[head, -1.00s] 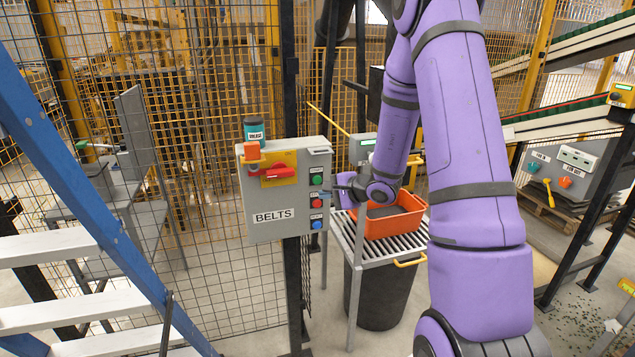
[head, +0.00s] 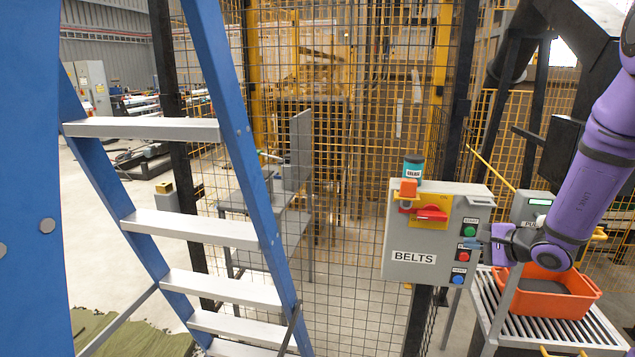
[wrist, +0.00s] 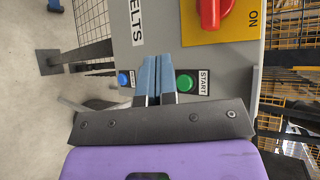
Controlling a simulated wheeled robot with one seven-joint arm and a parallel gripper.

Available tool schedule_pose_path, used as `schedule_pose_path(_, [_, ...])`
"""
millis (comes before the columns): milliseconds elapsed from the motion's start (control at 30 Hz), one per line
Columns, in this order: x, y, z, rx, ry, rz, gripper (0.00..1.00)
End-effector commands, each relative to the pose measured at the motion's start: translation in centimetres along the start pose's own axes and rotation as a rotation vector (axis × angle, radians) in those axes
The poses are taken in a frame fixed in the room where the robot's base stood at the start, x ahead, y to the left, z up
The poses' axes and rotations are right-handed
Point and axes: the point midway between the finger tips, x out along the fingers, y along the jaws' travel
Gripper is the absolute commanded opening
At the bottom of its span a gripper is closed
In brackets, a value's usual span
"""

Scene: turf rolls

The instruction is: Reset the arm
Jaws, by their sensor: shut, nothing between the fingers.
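My purple arm (head: 585,185) reaches in from the right in the head view. My gripper (head: 470,243) is at the right side of the grey BELTS control box (head: 400,218), in front of its button column. In the wrist view my gripper (wrist: 157,62) has its two blue-grey fingers together with nothing between them. They point at the box between the green START button (wrist: 186,83) and the blue button (wrist: 123,80), and hide the red button there. The red button (head: 464,256) shows in the head view. I cannot tell whether the fingertips touch the box.
A GREASE can (head: 413,168) stands on top. An orange bin (head: 540,300) sits on a slatted table at right. A blue ladder (head: 235,130) and mesh fence stand left.

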Motion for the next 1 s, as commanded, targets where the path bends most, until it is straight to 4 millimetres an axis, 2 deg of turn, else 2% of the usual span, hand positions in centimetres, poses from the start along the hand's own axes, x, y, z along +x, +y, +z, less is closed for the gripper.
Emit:
schedule_pose_path(33, [-0.4, -1.1, 1.9, -0.039, -0.041, 0.010, 0.00])
schedule_pose_path(200, [-2.3, -3.8, 8.9, -0.184, -0.199, 0.090, 0.00])
schedule_pose_path(500, [-7.8, -5.0, 19.3, -0.470, -0.392, 0.282, 0.00])
schedule_pose_path(700, [-12.3, -4.4, 24.1, -0.678, -0.445, 0.424, 0.00])
schedule_pose_path(800, [-14.7, -3.9, 25.7, -0.786, -0.447, 0.495, 0.00])
schedule_pose_path(1000, [-19.5, -2.8, 27.8, -1.004, -0.399, 0.628, 0.00])
